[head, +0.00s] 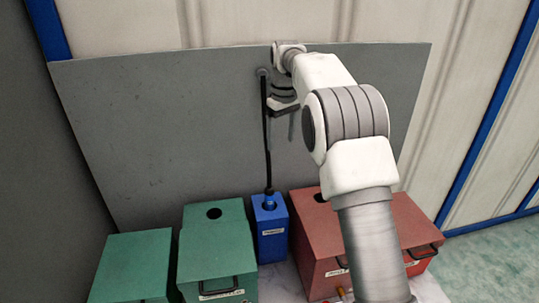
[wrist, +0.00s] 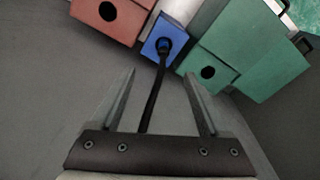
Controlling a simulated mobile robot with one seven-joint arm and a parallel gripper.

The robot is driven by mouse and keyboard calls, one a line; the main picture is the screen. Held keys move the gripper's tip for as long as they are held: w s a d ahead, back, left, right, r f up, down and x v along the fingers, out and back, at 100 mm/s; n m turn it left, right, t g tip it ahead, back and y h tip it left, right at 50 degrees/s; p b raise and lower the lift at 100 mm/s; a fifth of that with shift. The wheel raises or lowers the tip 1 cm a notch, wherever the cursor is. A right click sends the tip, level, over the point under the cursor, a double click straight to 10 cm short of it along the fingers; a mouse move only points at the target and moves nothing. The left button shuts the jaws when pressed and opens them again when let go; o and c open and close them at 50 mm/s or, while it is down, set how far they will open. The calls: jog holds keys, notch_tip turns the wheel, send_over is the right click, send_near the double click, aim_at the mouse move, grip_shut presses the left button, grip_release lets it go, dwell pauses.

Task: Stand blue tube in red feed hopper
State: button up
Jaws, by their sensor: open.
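The blue tube (wrist: 164,44) is a blue end on a thin black hose; it stands in the hole of the small blue box (head: 270,235). The hose (head: 266,135) runs up to a round fitting on the grey panel. The red feed hopper (head: 310,218) stands right of the blue box, partly hidden by my arm. Its round top hole shows in the wrist view (wrist: 107,11). My gripper (wrist: 160,76) is open, high above the blue box near the panel. In the wrist view the hose runs between its two fingers; I cannot tell how deep between them it lies.
Two green boxes (head: 217,250) (head: 130,262) stand left of the blue box; the nearer one to it has a round top hole. The grey panel (head: 160,130) stands behind everything. The red hopper has black handles.

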jog(key=n, duration=0.2)
send_over(270, 197)
jog(key=w, duration=0.2)
notch_tip(270, 197, down, 8)
jog(key=shift+g, duration=0.4)
jog(key=f+b, duration=0.1)
jog(key=f, duration=0.8)
jog(key=f+b, duration=0.1)
jog(key=f, duration=0.7)
jog(key=shift+s+a+f, duration=0.1)
jog(key=shift+s+f, duration=0.1)
jog(key=shift+f, duration=0.15)
grip_shut()
jog(key=shift+r, duration=0.1)
jog(key=shift+r+p, duration=4.2)
jog(key=shift+r, duration=2.75)
